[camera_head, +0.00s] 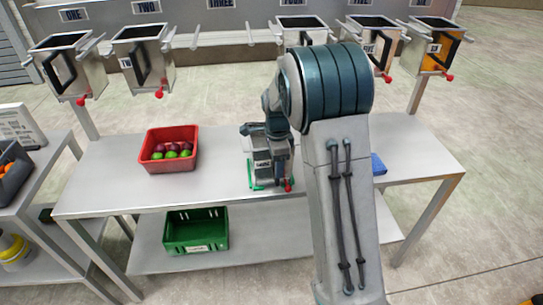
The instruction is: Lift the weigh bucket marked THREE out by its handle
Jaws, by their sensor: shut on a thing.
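A grey metal weigh bucket (264,171) with a small label and a red knob is at the table's front middle, over a green-marked spot. The label is too small to read surely. My gripper (263,136) is right above it, shut on its upper part, apparently the handle; my arm hides part of this. I cannot tell whether the bucket's base touches the table. On the rail, the place under the THREE sign (220,3) holds no bucket.
Buckets ONE (62,67) and TWO (140,62) hang at left, with several more at right. A red crate of fruit (150,158) stands left on the table (110,190). A green crate (197,243) is on the lower shelf. A blue item (378,165) lies right of my arm.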

